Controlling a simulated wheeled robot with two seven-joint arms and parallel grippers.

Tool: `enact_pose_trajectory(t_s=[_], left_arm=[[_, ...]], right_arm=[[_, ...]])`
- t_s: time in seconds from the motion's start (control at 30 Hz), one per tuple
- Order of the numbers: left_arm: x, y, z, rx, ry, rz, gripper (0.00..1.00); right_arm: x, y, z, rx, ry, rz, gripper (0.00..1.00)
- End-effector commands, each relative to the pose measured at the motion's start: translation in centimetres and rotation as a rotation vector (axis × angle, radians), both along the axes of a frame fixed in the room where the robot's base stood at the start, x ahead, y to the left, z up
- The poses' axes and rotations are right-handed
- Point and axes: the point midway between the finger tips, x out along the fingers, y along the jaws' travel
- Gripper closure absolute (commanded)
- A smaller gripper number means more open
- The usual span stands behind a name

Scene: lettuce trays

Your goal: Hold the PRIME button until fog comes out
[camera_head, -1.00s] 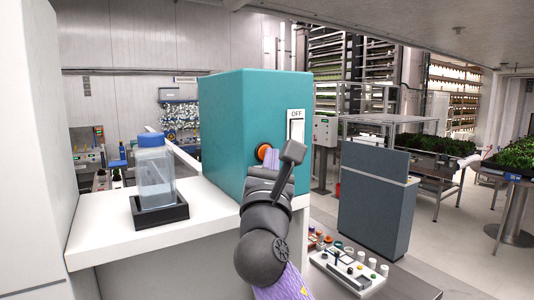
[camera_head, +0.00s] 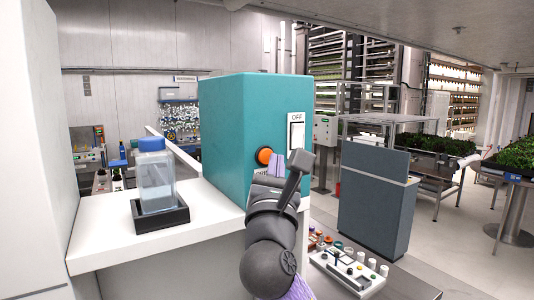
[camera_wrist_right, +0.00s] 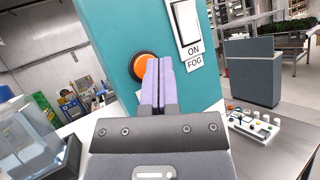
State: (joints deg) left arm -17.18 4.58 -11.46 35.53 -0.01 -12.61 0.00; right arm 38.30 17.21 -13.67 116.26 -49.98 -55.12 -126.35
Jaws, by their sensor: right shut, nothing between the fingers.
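The teal machine (camera_head: 228,130) stands on the white counter, with a round orange button (camera_head: 264,155) in a dark ring on its front. The button also shows in the right wrist view (camera_wrist_right: 140,66), partly behind the fingers. A label below it is mostly hidden. A white switch (camera_head: 297,131) marked OFF above, with ON and FOG below in the wrist view, is up and right of the button. My right gripper (camera_head: 276,160) is shut and empty, its purple fingers just right of the button; contact cannot be told. My left gripper is out of view. No fog shows.
A clear bottle with a blue cap (camera_head: 152,144) stands in a black holder (camera_head: 160,221) on the white counter (camera_head: 100,245), left of the machine. A grey cabinet (camera_head: 375,205) and a panel of small knobs (camera_head: 345,276) are at the right.

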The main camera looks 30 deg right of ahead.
Motion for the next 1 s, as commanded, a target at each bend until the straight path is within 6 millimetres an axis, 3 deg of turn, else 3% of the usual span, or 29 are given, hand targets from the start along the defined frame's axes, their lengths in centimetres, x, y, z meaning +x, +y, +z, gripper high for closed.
enact_pose_trajectory(t_s=[0.33,0.8,1.0], left_arm=[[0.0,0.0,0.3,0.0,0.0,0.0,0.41],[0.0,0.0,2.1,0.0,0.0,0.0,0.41],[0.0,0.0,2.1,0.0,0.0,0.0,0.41]], right_arm=[[-0.4,-0.1,0.0,0.0,0.0,-0.001,1.0],[-4.8,-0.4,0.1,0.0,0.0,0.0,1.0],[-5.2,-0.4,0.0,0.0,0.0,-0.001,1.0]])
